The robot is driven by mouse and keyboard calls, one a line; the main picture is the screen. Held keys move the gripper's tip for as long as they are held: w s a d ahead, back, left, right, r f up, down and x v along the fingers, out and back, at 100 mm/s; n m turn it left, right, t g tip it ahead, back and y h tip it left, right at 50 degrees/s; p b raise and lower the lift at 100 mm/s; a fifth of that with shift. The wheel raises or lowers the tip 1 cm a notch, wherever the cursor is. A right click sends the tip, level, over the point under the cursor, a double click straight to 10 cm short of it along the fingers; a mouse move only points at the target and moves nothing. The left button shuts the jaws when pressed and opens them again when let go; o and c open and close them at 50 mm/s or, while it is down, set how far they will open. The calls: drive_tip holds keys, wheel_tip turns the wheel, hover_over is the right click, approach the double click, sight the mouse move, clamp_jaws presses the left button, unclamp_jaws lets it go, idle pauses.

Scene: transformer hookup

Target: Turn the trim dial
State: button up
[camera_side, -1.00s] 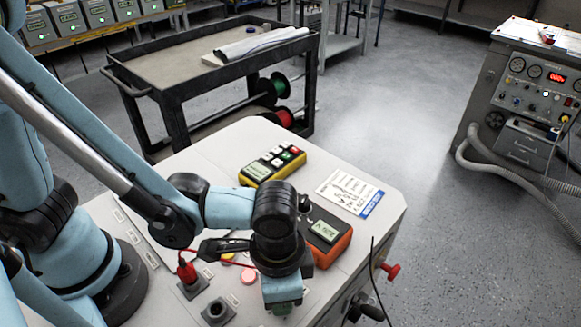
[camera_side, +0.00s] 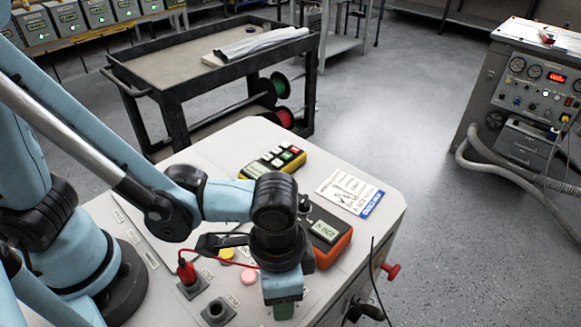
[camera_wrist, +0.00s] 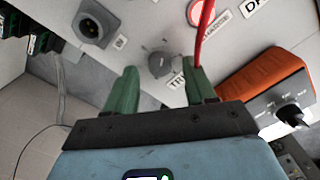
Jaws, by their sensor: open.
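The trim dial is a small grey round knob (camera_wrist: 161,64) on the pale panel in the wrist view, with a partly covered label starting "TR" beside it. My gripper (camera_wrist: 164,72) has two green fingers, spread apart and empty. In the wrist view the dial shows between the fingertips; I cannot tell whether they are level with it or above it. In the side view my gripper (camera_side: 284,309) points down over the console's front part, and the dial is hidden there.
A red lead (camera_wrist: 205,32) runs close to one finger; its red plug (camera_side: 186,272) stands in a socket. A black socket (camera_side: 216,312), a pink button (camera_side: 249,276) and a yellow button (camera_side: 226,253) are nearby. An orange meter (camera_side: 329,238) with a black knob sits behind the gripper.

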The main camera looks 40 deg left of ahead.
wheel_tip(320, 180, up, 11)
idle(0.6)
drive_tip(key=shift+w+a, duration=0.1)
drive_tip(key=w+a+n+t, duration=0.3)
drive_tip(key=w+a, duration=0.1)
drive_tip(key=a, duration=0.7)
drive_tip(key=w+a+r+n+t, duration=0.1)
drive_tip(key=w+a+n+t, duration=0.3)
drive_tip(key=a, duration=0.8)
drive_tip(key=shift+w, duration=0.35)
drive_tip(key=shift+d, duration=0.1)
